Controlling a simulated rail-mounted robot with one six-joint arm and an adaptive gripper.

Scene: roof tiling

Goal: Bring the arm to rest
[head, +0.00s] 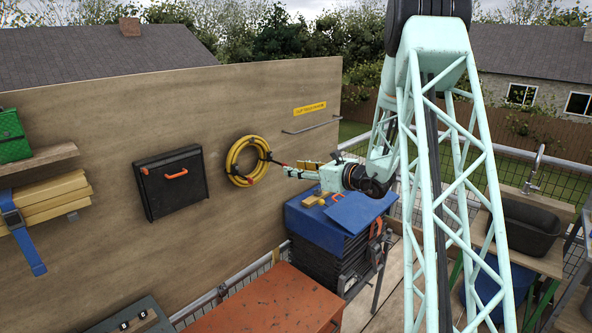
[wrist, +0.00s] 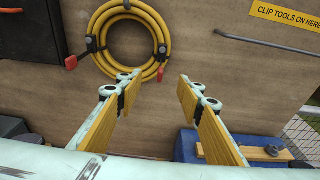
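My gripper (head: 303,170) is held out in front of the wooden board, above and left of the blue-topped stack in the head view. In the wrist view my gripper (wrist: 158,85) has its two wood-padded fingers well apart, with nothing between them. The gripper is open and empty. My pale green lattice arm comes down from the top right of the head view and bends towards the board. The fingertips point at the board near the yellow coiled hose (head: 247,161). I cannot tell the exact gap to the board.
The wooden board (head: 120,105) carries a black case (head: 171,183) and a rail (head: 311,125) under a yellow label (head: 310,108). A stack with a blue top (head: 318,226) stands below my gripper, with tools on it. An orange bench (head: 265,303) is in front. A sink (head: 525,225) is at right.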

